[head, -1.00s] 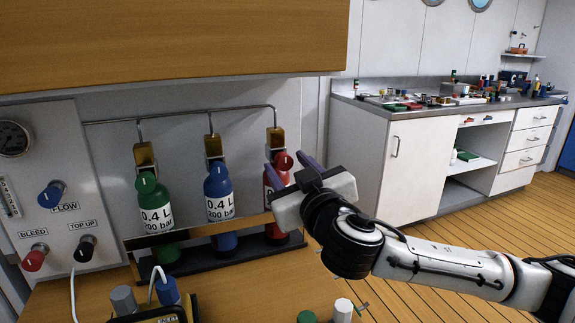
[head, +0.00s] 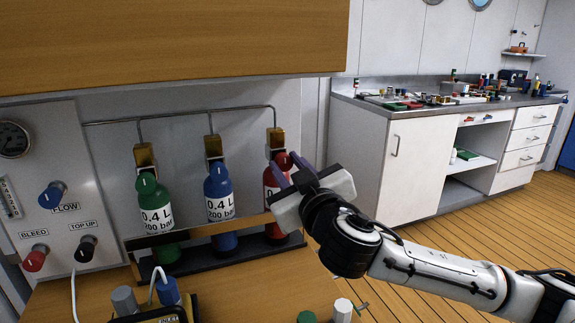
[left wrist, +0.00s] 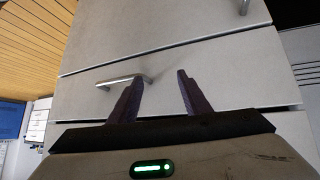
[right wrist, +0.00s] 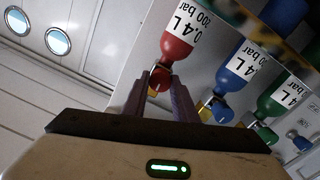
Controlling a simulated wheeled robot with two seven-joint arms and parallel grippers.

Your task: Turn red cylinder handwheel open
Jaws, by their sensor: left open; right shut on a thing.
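The red cylinder (head: 272,182) stands upright at the right end of the rack. Its red handwheel (head: 283,160) sits on the front of its neck, partly hidden by my fingers. My right gripper (head: 286,167) reaches it from the right and is shut on the handwheel. In the right wrist view, the red cylinder (right wrist: 177,46) appears upside down, and my right fingers (right wrist: 163,88) close around the wheel below its neck. How far the wheel is turned cannot be seen. My left gripper (left wrist: 157,88) is open and empty, facing a pale drawer front.
A blue cylinder (head: 219,187) and a green cylinder (head: 154,199) stand left of the red one, behind a rack rail. A gauge panel (head: 57,172) with knobs is farther left. A wooden cabinet (head: 170,40) overhangs above. Small items stand on the front worktop.

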